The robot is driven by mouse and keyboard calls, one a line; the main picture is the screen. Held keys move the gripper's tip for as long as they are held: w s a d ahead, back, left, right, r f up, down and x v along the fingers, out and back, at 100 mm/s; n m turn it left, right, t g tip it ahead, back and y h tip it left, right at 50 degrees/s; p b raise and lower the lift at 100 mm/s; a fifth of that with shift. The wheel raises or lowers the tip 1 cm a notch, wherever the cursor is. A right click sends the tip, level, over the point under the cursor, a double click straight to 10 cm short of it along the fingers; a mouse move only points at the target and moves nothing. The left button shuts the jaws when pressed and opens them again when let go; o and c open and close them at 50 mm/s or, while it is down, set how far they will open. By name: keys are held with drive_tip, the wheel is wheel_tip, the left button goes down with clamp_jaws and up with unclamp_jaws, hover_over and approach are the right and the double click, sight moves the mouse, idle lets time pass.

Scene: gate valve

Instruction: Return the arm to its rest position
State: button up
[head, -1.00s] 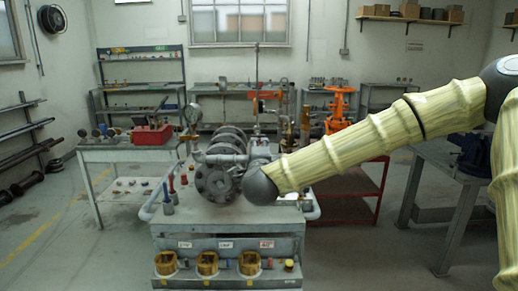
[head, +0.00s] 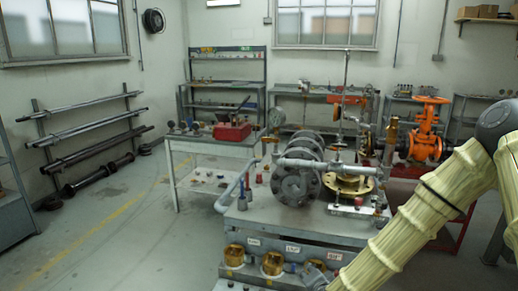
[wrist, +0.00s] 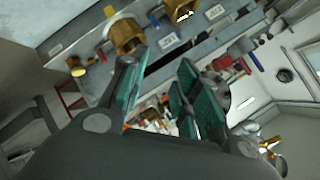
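My arm (head: 425,215) comes in from the right edge of the head view and slopes down to the bottom edge, in front of the bench's right side. Beyond the fingertips, the wrist view shows a tilted bench front with a brass fitting (wrist: 127,36).
An orange valve with a handwheel (head: 425,140) stands behind the bench at the right. A side table with a red box (head: 232,131) is at the back left. Pipe racks (head: 95,130) line the left wall.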

drive_tip(key=s+f+n+g, duration=0.3)
drive_tip(key=s+f+n, duration=0.1)
drive_tip(key=s+f, duration=0.75)
drive_tip(key=s+d+f+n+g, duration=0.2)
drive_tip(key=s+f+g, duration=0.1)
drive_tip(key=s, duration=0.6)
drive_tip(key=s+d+f+n+g+p, duration=0.1)
drive_tip(key=s+f, duration=0.4)
drive_tip(key=s, duration=0.5)
drive_tip(key=s+d+f+n+g+p, duration=0.1)
drive_tip(key=s+d+f+n+g, duration=0.2)
drive_tip(key=s, duration=0.7)
drive_tip(key=shift+d+f+g, duration=0.35)
drive_tip(key=shift+f+g, duration=0.4)
drive_tip(key=shift+g, duration=0.05)
